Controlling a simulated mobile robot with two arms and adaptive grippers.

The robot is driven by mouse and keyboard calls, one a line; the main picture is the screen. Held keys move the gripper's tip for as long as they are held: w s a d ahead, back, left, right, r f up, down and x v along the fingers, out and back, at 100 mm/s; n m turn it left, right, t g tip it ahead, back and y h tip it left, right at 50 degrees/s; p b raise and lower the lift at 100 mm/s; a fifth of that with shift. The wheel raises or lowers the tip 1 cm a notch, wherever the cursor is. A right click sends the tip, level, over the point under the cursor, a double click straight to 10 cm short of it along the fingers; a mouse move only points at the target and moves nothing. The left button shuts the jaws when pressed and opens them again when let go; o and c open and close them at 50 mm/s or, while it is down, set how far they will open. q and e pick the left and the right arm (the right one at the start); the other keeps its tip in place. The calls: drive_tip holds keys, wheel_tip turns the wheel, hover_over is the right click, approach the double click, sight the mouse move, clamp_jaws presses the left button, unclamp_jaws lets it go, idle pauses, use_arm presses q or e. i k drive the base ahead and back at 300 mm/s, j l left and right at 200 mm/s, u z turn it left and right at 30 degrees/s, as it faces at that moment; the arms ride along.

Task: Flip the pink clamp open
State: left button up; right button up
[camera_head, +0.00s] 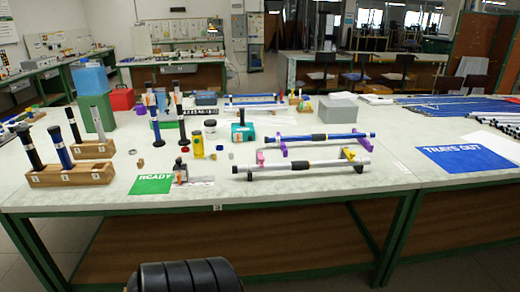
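The pink clamp (260,157) is a small part near the left end of a rod holder on the white bench. It stands between a silver-grey rod (300,165) in front and a blue rod (310,138) behind. It looks upright, but it is too small to tell whether it is open or shut. A similar yellow clamp (349,154) is at the right end of the holder. Neither of my grippers is in view.
A green READY mat (152,184) lies left of the holder, a blue TRAYS OUT mat (468,158) at the right. Wooden blocks with upright rods (58,180) stand at the left. Bottles, a yellow cylinder (198,146) and a teal box (243,133) stand behind. The front edge is mostly clear.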

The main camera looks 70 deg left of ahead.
sight(261, 158)
drive_tip(key=u, duration=1.8)
